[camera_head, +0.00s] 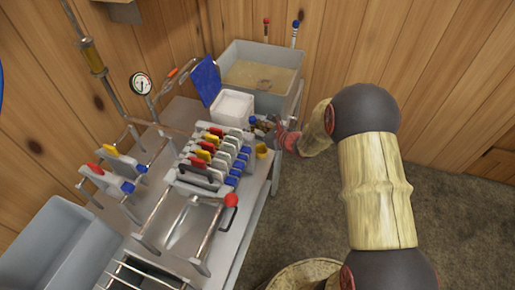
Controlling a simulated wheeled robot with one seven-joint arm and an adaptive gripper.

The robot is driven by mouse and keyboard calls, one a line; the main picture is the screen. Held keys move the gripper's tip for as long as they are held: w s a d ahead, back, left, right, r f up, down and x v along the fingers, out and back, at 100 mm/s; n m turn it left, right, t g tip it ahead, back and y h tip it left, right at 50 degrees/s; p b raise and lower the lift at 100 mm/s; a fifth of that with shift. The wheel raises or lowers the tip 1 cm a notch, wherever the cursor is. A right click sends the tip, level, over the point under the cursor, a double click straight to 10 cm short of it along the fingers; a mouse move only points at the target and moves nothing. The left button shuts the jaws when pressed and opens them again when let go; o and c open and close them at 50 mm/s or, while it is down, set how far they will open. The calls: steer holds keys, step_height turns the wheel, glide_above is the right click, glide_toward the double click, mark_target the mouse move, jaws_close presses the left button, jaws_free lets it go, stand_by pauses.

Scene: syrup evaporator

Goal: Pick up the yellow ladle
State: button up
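A small yellow piece (261,150) shows at the right edge of the metal bench, just below my gripper. It may be part of the yellow ladle, but it is too small to tell. Other yellow parts are a yellow handle (110,150) on the left rack and yellow pieces among the coloured row on the middle rack. My gripper (270,127) reaches in from the right at the bench's right edge, beside the white square tub. Its fingers are small and dark against clutter, so I cannot tell whether they are open or hold anything.
The white tub (232,107) and a grey basin (262,76) of tan liquid stand at the back. A middle rack (203,178) of red, yellow and white pieces fills the bench centre. A grey bin (55,250) is front left. A log stump (305,275) stands on the floor.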

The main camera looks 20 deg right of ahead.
steer(key=shift+w+a+f, duration=0.1)
steer(key=shift+w, duration=0.15)
steer(key=shift+c, duration=1.2)
jaws_close()
